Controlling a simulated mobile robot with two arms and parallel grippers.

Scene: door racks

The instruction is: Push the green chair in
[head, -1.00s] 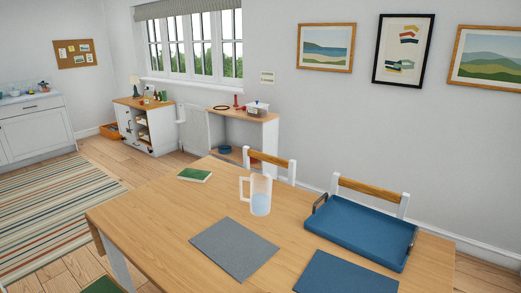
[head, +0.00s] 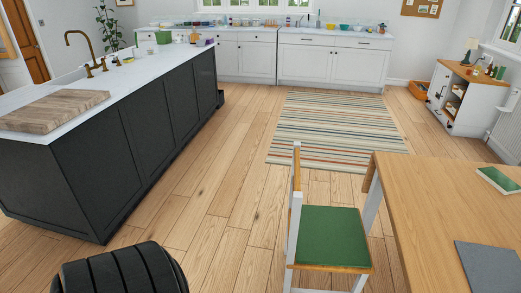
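The green chair (head: 331,237) has a green seat, a wooden seat edge and a white and wood back. It stands upright on the wooden floor, left of the dining table (head: 420,215). Its back is on the side away from the table, and its seat faces the table's left edge. A strip of floor shows between the seat and the table. The lower legs run out of the bottom of the picture. Neither of my grippers shows in the head view.
A dark island (head: 130,135) with a pale worktop stands at left. Bare floor (head: 215,185) lies between it and the chair. A striped rug (head: 335,128) lies beyond the chair. A green book (head: 499,180) and grey placemat (head: 488,266) lie on the table.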

